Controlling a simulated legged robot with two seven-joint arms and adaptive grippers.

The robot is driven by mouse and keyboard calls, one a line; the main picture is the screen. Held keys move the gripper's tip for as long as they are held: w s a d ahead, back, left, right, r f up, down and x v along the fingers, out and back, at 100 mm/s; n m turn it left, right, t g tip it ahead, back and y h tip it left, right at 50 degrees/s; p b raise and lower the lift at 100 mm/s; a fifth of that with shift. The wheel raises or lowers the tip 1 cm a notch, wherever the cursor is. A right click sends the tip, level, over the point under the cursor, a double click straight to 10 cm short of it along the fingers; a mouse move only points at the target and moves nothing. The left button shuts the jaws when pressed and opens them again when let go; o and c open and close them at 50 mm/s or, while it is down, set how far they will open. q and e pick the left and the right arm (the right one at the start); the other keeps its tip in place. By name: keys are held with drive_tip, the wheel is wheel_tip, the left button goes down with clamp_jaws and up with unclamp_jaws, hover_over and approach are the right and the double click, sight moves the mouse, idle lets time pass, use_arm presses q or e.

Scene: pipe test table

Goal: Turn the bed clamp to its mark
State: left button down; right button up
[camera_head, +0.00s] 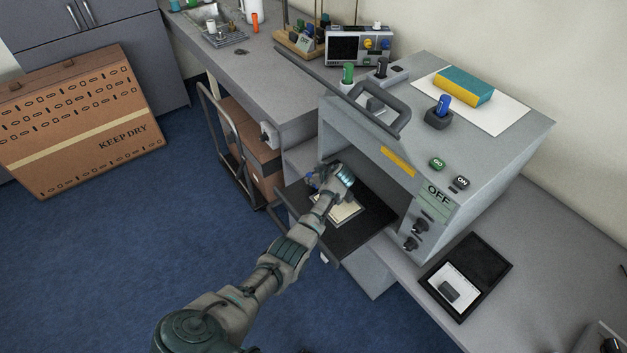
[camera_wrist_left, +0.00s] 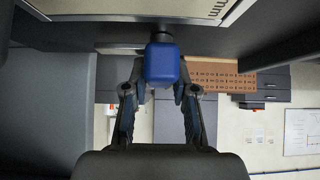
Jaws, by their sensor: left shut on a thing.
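The bed clamp shows as a blue knob (camera_wrist_left: 162,65) in the left wrist view, on a dark mount at the edge of the bed. My left gripper (camera_wrist_left: 162,88) is shut on this knob, with one finger on each side. In the head view my left gripper (camera_head: 322,178) is at the far left part of the black pull-out bed (camera_head: 375,222), with a bit of blue showing at its fingers. A pale plate (camera_head: 346,212) lies on the bed, partly behind my wrist. The clamp's mark cannot be made out. My right gripper is not in view.
An open black case (camera_head: 466,276) lies at right. A cart frame (camera_head: 222,135) stands left of the bed.

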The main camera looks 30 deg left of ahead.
use_arm(q)
drive_tip(key=shift+f, duration=0.15)
drive_tip(key=c, duration=0.9)
unclamp_jaws()
drive_tip(key=shift+d, duration=0.1)
drive_tip(key=shift+d+r, duration=0.2)
drive_tip(key=shift+r, duration=0.15)
drive_tip(key=v, duration=1.1)
drive_tip(key=shift+d, duration=0.1)
